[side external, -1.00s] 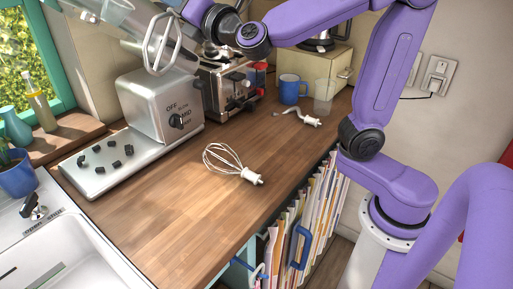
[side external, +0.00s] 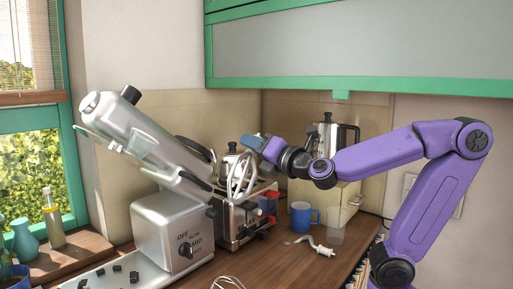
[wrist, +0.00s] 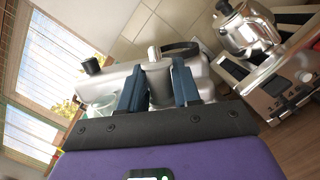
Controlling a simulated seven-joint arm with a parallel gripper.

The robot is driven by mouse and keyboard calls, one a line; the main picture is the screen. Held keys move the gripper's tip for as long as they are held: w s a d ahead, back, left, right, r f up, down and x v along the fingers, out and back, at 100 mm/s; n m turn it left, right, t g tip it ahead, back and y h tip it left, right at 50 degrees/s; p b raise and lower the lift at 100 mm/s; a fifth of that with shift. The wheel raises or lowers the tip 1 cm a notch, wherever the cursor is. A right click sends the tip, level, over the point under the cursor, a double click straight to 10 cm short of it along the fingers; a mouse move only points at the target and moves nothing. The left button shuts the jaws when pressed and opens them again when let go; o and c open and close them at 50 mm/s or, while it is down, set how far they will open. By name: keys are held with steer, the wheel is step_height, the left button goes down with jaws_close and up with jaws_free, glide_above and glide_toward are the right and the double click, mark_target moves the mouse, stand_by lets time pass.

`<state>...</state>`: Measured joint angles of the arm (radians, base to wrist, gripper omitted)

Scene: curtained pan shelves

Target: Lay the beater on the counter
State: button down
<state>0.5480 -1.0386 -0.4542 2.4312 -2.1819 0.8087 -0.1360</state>
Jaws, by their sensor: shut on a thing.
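My gripper (side external: 255,143) is shut on the top of a silver loop-shaped beater (side external: 240,176) and holds it in the air. The beater hangs below the fingers, to the right of the mixer's tilted silver head (side external: 150,140) and in front of the toaster in the side view. In the wrist view, my gripper (wrist: 158,92) shows its two dark blue fingers around a light grey piece, with the mixer head behind; the beater's loops are hidden there. The wooden counter (side external: 265,264) lies below, with bare room in front of the toaster.
A whisk (side external: 228,283) lies at the front of the counter, mostly cut off. A dough hook (side external: 318,247) lies near the blue mug (side external: 302,216) and clear cup (side external: 335,232). The mixer base (side external: 172,230) and toaster (side external: 240,215) stand close. A kettle (wrist: 248,30) shows in the wrist view.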

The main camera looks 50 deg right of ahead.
steer(key=d+f+m+g+h, duration=0.4)
steer(key=f+m+g+h, duration=0.15)
steer(key=f, duration=0.25)
steer(key=d+f+m+g+h, duration=0.4)
steer(key=f+m+g+h, duration=0.15)
steer(key=f+g, duration=0.2)
steer(key=s+d+f+m+g+y, duration=0.1)
steer(key=s+f+m+g+y, duration=0.55)
steer(key=f+m+g, duration=0.65)
steer(key=shift+s+d+r+m+t+y, duration=0.5)
steer(key=shift+s+d+r+m, duration=0.15)
steer(key=shift+d, duration=0.2)
steer(key=shift+s+d+r+m+t+y, duration=0.35)
steer(key=shift+s+d+r+m+t, duration=0.15)
steer(key=shift+d+m, duration=0.25)
steer(key=shift+f, duration=3.75)
